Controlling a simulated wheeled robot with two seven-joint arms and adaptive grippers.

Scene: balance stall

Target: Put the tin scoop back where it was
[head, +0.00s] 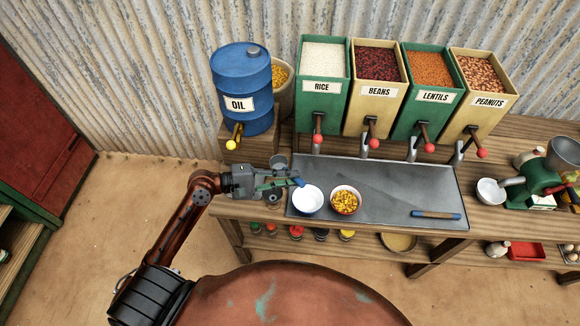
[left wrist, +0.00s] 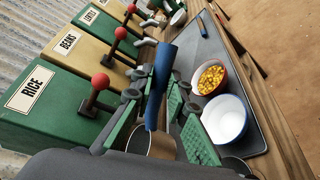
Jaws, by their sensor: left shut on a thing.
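My left gripper (head: 284,183) is over the left end of the grey metal tray (head: 390,188), left of the white bowl. It is shut on the blue handle of the tin scoop (head: 298,182). In the left wrist view the blue handle (left wrist: 164,75) stands between the green finger pads, and the scoop's metal part (left wrist: 152,144) shows below it, partly hidden. I cannot tell whether the scoop holds anything. My right gripper is not in view.
The white bowl (head: 307,201) and a bowl of yellow kernels (head: 345,202) stand on the tray, with a blue-ended tool (head: 436,214) at right. Behind are an oil drum (head: 242,80), a sack of yellow kernels (head: 281,78) and dispensers with red-knobbed levers. A green grinder (head: 545,180) stands right.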

